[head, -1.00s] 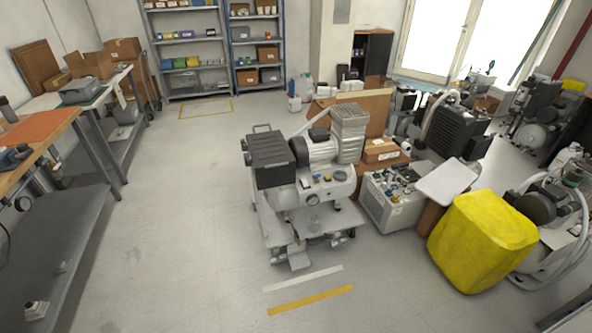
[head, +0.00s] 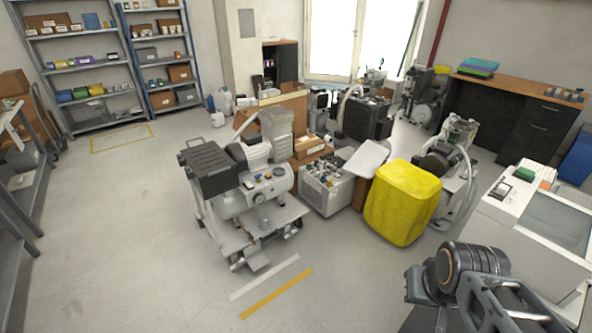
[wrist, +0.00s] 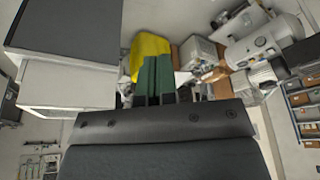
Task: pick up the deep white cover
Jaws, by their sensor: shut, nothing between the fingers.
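I cannot pick out a deep white cover with certainty. A tilted white panel (head: 366,160) shows in the head view, leaning between the grey compressor unit and a yellow covered object; its depth cannot be told. My gripper (wrist: 155,62) shows in the wrist view with its two green-padded fingers together and nothing between them. It points out over the room, and the yellow object (wrist: 150,45) appears behind its tips. The gripper's fingers do not show in the head view.
A wheeled compressor (head: 245,180) stands mid-floor beside the grey unit (head: 325,190). The yellow covered object (head: 402,200) stands right of them. A white cabinet (head: 525,225) with a grey top panel is near right. Floor at left is clear.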

